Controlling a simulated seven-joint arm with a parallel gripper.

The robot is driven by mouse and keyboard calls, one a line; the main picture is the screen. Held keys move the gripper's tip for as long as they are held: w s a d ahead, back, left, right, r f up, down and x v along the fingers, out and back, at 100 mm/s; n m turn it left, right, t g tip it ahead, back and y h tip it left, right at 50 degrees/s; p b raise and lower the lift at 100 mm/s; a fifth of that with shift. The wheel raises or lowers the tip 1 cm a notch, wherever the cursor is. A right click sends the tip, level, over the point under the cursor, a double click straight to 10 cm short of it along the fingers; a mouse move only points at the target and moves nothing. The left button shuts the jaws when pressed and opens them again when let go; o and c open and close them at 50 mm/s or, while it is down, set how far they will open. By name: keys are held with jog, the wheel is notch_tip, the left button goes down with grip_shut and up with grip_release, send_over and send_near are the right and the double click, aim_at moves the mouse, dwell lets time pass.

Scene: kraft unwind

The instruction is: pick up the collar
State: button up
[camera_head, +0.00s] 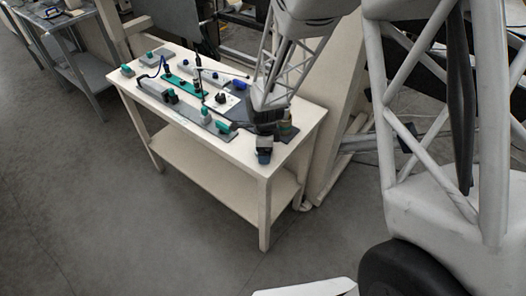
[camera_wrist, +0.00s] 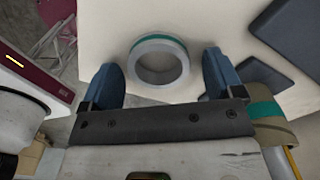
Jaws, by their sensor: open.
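The collar (camera_wrist: 160,62) shows in the wrist view as a grey ring with a teal band round it. It lies on the cream table top (camera_wrist: 110,22), its open bore facing my camera. My gripper (camera_wrist: 164,75) is open above it, with one blue finger to the left and one to the right of the ring. Both fingers look clear of it, and nothing is between them but the ring below. In the head view my gripper (camera_head: 264,145) is over the table's right front corner, and I cannot make out the collar there.
A roll with a teal band (camera_wrist: 268,110) stands close beside the right finger. Dark flat plates (camera_wrist: 290,35) lie to the right. In the head view, several teal and grey parts, including a long grey bar (camera_head: 185,112), cover the table's left and middle.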

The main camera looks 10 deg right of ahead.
dwell(0.3)
jog(key=c, duration=1)
jog(key=shift+r, duration=0.1)
jog(key=shift+r, duration=0.75)
notch_tip(320, 180, up, 2)
jog(key=shift+r, duration=0.1)
jog(key=s, duration=0.5)
jog(key=s+d, duration=0.1)
jog(key=s, duration=0.4)
jog(key=s+d+r, duration=0.1)
jog(key=s, duration=0.4)
jog(key=shift+s+d, duration=0.2)
jog(key=shift+s, duration=0.2)
jog(key=shift+w+r, duration=0.1)
